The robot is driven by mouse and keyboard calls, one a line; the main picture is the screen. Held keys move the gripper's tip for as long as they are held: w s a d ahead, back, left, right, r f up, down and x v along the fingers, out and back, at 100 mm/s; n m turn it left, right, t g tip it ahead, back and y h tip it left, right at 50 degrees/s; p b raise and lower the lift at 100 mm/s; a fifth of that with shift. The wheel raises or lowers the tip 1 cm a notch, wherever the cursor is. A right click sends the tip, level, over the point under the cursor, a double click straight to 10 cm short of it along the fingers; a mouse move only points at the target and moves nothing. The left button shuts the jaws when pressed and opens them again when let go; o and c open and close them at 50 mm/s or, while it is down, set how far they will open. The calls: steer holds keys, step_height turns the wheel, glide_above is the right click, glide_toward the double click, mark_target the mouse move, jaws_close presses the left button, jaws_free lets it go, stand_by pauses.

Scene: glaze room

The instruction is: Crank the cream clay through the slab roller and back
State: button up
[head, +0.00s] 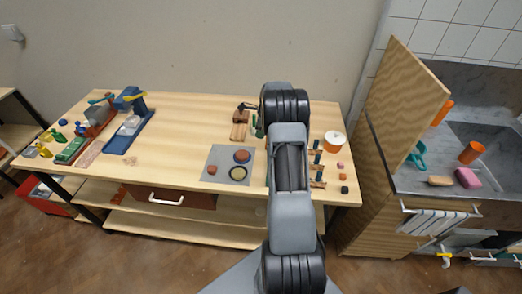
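A blue device with a yellow handle (134,97), which looks like the slab roller, stands at the left of the wooden table. A long blue bed or tray (141,136) runs toward the front from it. A pale piece (130,124) lies on the blue bed and may be the cream clay; it is too small to be sure. My arm rises through the middle right of the view, well to the right of the roller. My gripper cannot be made out.
Small tools and coloured blocks crowd the left end. A white-and-orange pot (334,141) stands right. A sink counter (408,182) is at far right.

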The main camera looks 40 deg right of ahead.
steer(key=shift+w+d, duration=0.1)
stand_by(0.3)
steer(key=shift+w+d+f, duration=0.55)
steer(key=shift+w+d, duration=0.35)
steer(key=shift+f, duration=0.1)
steer(key=shift+w+d+f+b, duration=0.3)
steer(key=shift+w+d+f, duration=0.4)
steer(key=shift+f, duration=0.15)
steer(key=shift+s+a+r, duration=0.45)
steer(key=shift+a, duration=0.05)
steer(key=shift+s+a+r+p, duration=0.3)
steer(key=shift+s+a+r, duration=0.2)
steer(key=shift+s+a, duration=0.4)
